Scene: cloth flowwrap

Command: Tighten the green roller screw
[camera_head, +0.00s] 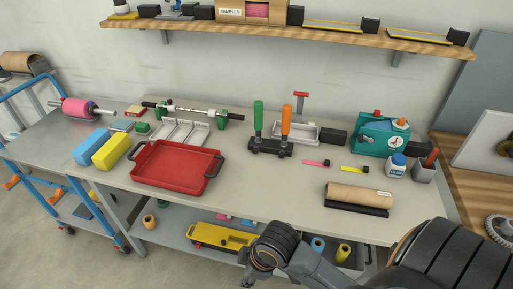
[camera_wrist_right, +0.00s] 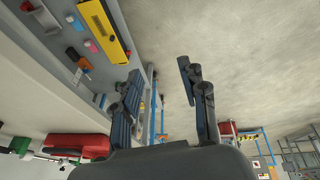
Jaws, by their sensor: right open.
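A roller on a metal shaft (camera_head: 190,110) rests between two green end supports at the back left of the bench; the right green support (camera_head: 222,119) shows clearly. I cannot make out a separate green screw. A green-handled screwdriver (camera_head: 258,116) and an orange-handled one (camera_head: 286,120) stand upright in a black holder (camera_head: 269,147). My right gripper (camera_wrist_right: 162,98) shows in the right wrist view, fingers wide apart and nothing between them, beside the bench's lower shelf. In the head view only my right arm's links show at the lower right. My left gripper is not in view.
A red tray (camera_head: 176,168) lies at the bench's front left, beside yellow and blue blocks. A cardboard roll (camera_head: 357,193) lies at the front right, a teal box (camera_head: 381,134) behind it. A blue cart (camera_head: 60,199) stands left. The front middle is clear.

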